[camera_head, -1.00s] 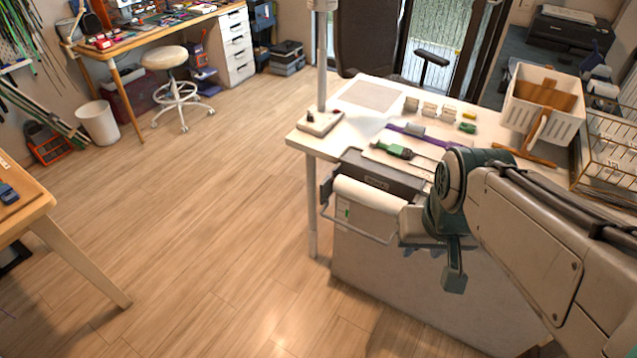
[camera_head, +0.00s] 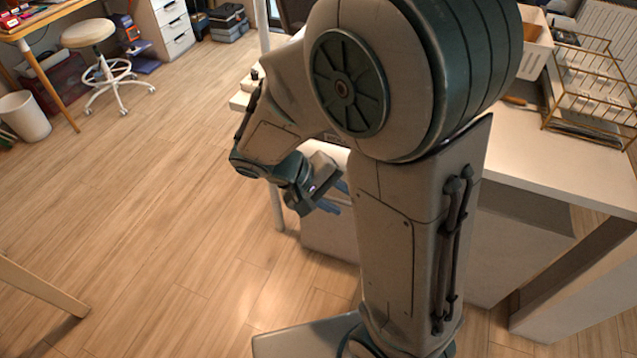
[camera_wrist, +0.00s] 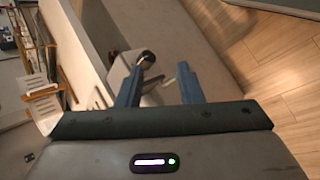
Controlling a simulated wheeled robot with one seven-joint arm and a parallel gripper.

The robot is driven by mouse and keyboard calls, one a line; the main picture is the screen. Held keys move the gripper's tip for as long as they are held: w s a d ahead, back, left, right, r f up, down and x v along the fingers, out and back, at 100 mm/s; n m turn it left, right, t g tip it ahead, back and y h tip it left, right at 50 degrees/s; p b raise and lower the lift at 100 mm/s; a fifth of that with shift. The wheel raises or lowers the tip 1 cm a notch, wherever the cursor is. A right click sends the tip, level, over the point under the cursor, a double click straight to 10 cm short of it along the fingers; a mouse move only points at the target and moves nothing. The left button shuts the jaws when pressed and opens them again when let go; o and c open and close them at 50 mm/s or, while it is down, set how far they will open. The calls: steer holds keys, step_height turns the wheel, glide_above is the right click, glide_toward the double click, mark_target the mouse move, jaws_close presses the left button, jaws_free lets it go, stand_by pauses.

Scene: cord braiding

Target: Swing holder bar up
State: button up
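In the head view my gripper (camera_head: 336,196) hangs low in front of the white desk (camera_head: 560,165), its blue fingers pointing right. In the wrist view my gripper (camera_wrist: 158,78) is open, with its two blue fingers well apart. Between and beyond the fingertips is a small pale fitting with a dark round end (camera_wrist: 147,59), by the desk's side. It may be part of the roll holder; I cannot clearly tell the holder bar from it. The paper roll and its bar are hidden behind my arm in the head view. I see no contact with the fingers.
A gold wire rack (camera_head: 595,95) and a white bin (camera_head: 535,45) stand on the desk's right side. A stool (camera_head: 95,50) and a wastebasket (camera_head: 24,117) stand at the far left. The wooden floor (camera_head: 160,200) left of the desk is clear.

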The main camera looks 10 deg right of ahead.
steer(key=w+a+f+n+t+h+b, duration=0.3)
steer(key=w+a+f+t, duration=0.15)
steer(key=f, duration=0.35)
steer(key=w+a+f+n+t+h+b, duration=0.2)
steer(key=w+a+f+t+b, duration=0.25)
steer(key=a+f, duration=0.2)
steer(key=x, duration=1.4)
steer(key=shift+s+d+f, duration=0.2)
steer(key=shift+s+d, duration=0.05)
jaws_close()
